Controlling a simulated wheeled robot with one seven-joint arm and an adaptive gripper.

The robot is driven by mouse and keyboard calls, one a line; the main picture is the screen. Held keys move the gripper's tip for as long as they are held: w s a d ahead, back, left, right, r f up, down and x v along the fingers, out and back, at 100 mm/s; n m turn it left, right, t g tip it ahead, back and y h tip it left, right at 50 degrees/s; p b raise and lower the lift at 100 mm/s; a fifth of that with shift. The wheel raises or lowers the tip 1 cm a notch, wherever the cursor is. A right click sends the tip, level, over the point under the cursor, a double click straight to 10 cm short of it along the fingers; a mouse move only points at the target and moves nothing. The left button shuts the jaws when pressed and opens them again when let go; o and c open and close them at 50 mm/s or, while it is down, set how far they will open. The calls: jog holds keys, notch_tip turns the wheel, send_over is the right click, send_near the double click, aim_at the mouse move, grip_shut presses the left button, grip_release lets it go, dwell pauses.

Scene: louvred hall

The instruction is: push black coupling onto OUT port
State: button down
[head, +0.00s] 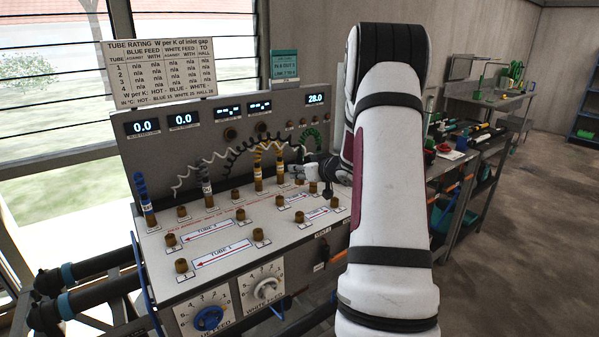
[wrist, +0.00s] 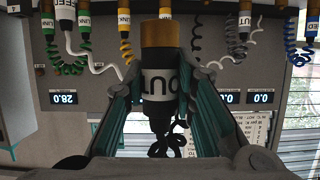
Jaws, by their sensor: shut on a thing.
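The black coupling (wrist: 158,100) is between the fingers of my gripper (wrist: 160,82) in the wrist view. It has a white band reading OUT upside down, and a black curly hose (wrist: 167,138) trails from its lower end. A brass cylinder (wrist: 157,38) meets its upper end; I cannot tell whether this is the coupling's own collar or a port, nor how far they are seated. In the head view my gripper (head: 316,173) is low over the right side of the bench panel, beside a brass port (head: 312,187). My gripper and arm hide part of that area.
Several bare brass ports (head: 182,265) stand on the deck. Dials (head: 208,318) are at the front. A cluttered workbench (head: 465,150) stands right.

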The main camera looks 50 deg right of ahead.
jog(key=shift+w+d+f+b, duration=0.1)
jog(key=shift+f+b, duration=3.55)
jog(key=shift+f, duration=0.3)
jog(key=shift+r, duration=0.2)
jog(key=shift+f+p, duration=0.35)
jog(key=shift+f, duration=0.15)
jog(key=shift+f, duration=0.15)
jog(key=shift+f, duration=1.35)
jog(key=c, duration=1.2)
grip_release()
jog(key=shift+c, duration=0.2)
